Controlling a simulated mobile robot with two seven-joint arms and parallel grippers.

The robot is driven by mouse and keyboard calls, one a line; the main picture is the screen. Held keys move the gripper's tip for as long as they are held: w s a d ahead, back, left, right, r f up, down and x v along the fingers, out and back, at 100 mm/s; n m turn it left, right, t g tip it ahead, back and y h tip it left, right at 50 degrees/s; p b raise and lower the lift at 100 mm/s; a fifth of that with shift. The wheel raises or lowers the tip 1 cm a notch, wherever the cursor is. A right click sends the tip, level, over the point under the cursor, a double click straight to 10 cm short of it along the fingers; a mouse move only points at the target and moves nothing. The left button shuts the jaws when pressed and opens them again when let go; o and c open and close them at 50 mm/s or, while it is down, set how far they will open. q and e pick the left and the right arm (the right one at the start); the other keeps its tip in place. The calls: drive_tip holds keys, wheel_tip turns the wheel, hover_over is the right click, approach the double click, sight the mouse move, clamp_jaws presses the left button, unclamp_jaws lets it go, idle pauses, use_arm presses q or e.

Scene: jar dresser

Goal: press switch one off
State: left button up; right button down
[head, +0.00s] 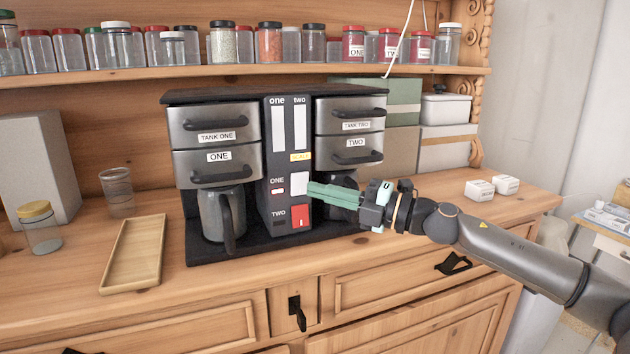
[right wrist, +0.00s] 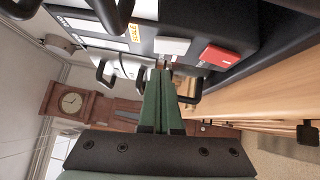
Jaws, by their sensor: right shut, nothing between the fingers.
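The coffee machine (head: 288,135) stands on the dresser top. On its middle panel, switch one (head: 299,183) is a white rocker beside the label ONE, with a pale, red-edged indicator (head: 277,191) near it. Switch two (head: 300,216) is a red rocker below it, beside a dark indicator (head: 279,224). My right gripper (head: 312,190) is shut and empty, with green fingers pointing left at the right edge of switch one. The wrist view shows the fingertips (right wrist: 162,72) close to switch one (right wrist: 172,46); I cannot tell whether they touch. My left gripper is not in view.
A glass jug (head: 213,215) stands under the left brewer. A wooden tray (head: 136,252), a clear cup (head: 117,190) and a gold-lidded jar (head: 39,228) are at left. Several jars line the shelf (head: 150,75) above. Small white boxes (head: 479,190) lie at right.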

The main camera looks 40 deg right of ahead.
sight(298, 178)
drive_tip(key=shift+w+d+r+p, duration=0.1)
drive_tip(key=shift+w+r+p, duration=0.1)
drive_tip(key=shift+w+p, duration=0.35)
drive_tip(key=shift+w+d+r+p, duration=0.1)
drive_tip(key=shift+w+r+p, duration=0.05)
drive_tip(key=shift+w+p, duration=0.3)
drive_tip(key=shift+w+f, duration=0.15)
drive_tip(key=shift+w, duration=0.3)
drive_tip(key=shift+p, duration=0.3)
drive_tip(key=shift+w+r+p, duration=0.25)
drive_tip(key=shift+p, duration=0.3)
drive_tip(key=shift+d+f, duration=0.1)
